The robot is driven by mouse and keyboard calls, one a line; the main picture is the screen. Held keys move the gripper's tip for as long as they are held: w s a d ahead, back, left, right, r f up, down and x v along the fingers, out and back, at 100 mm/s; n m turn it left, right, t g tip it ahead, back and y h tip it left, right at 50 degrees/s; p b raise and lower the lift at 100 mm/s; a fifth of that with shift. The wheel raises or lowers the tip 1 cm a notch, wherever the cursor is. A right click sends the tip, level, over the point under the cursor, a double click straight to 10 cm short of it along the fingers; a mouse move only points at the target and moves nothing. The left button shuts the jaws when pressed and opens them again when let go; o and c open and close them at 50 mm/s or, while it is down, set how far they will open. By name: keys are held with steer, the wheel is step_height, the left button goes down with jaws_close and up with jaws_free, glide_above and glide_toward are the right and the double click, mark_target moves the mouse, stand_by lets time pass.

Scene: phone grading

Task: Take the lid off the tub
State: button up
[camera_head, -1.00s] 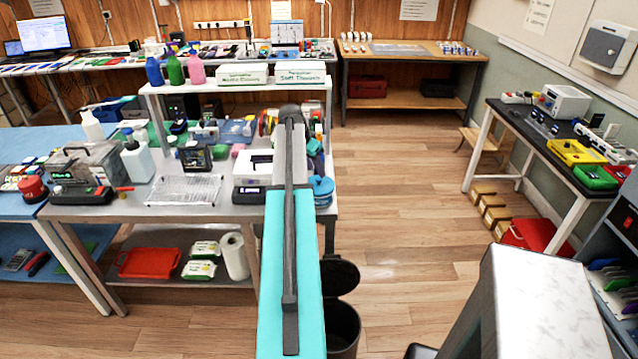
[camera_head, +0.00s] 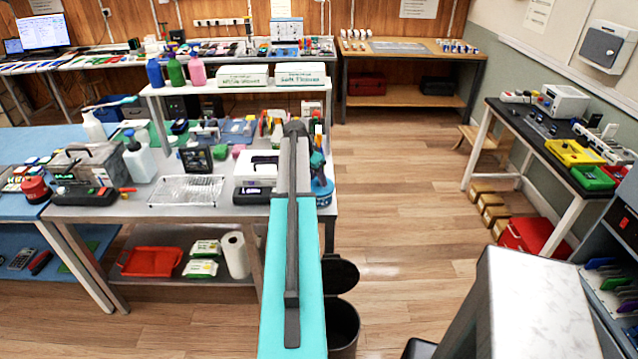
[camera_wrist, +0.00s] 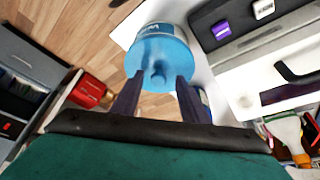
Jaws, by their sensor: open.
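The blue tub (camera_head: 322,190) stands at the right end of the workbench, partly hidden behind my arm in the head view. In the wrist view the tub (camera_wrist: 157,28) is at the top centre, with part of a white label showing. Its blue lid (camera_wrist: 165,53) is on it, and a small round knob sticks up from the lid. My gripper (camera_wrist: 158,77) is open, with one dark finger on each side of the knob. I cannot tell whether either finger touches it.
A white case with a black handle (camera_head: 262,168) stands just left of the tub. A spray bottle (camera_wrist: 285,130) shows at the lower right of the wrist view. A dark bin (camera_head: 343,325) stands on the floor by the bench.

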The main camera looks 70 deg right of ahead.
mark_target(317, 180)
stand_by(0.4)
jaws_close()
steer(key=shift+r, duration=0.15)
steer(key=shift+r+b, duration=0.95)
steer(key=shift+r, duration=0.4)
steer(key=w+a+r+b, duration=0.1)
steer(key=w+a+b, duration=0.1)
steer(key=a, duration=0.5)
steer(key=w+a+r+b, duration=0.1)
steer(key=w+a+b, duration=0.1)
steer(key=w+a, duration=0.2)
steer(key=a, duration=0.3)
steer(key=shift+w+a+b, duration=0.2)
steer(key=shift+a+b, duration=0.15)
